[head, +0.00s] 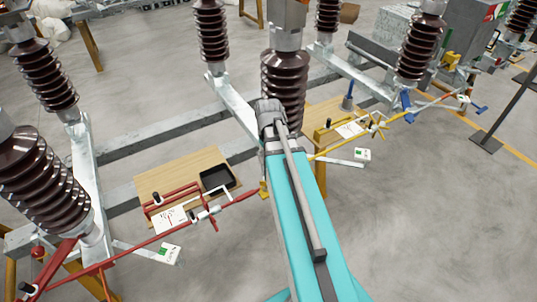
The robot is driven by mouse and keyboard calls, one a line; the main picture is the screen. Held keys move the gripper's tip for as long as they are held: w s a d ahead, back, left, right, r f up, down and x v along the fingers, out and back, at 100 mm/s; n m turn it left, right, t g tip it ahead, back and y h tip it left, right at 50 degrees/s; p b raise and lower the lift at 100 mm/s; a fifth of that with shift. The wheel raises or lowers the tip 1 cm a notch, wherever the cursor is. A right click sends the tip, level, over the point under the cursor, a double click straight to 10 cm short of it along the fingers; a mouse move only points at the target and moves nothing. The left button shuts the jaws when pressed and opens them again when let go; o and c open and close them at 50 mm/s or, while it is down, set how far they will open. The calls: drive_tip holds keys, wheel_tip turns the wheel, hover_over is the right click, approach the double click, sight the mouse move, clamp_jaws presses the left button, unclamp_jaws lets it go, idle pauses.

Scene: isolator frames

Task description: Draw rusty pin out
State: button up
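I cannot make out a rusty pin for certain at this size. A red rod linkage (150,238) runs along the left insulator frame, with a small pale fitting (207,213) on it in front of a wooden board (150,180). A yellow rod linkage (345,147) runs along the frame to the right, with a yellow star-shaped handle (376,124). My cyan arm reaches up the middle of the head view and ends in a grey joint in front of the central brown insulator. My gripper does not show; the arm may hide it.
A black tray (234,187) sits on the left board beside red bars and a white card (170,220). Brown insulators (45,185) stand on grey steel beams (150,135). A dark post on a base (486,143) stands at right. The lower-right floor (430,230) is clear.

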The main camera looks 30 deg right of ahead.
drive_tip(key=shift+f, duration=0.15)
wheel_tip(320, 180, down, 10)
drive_tip(key=b, duration=1)
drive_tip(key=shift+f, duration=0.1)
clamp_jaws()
idle(0.3)
idle(1.0)
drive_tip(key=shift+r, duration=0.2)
idle(0.3)
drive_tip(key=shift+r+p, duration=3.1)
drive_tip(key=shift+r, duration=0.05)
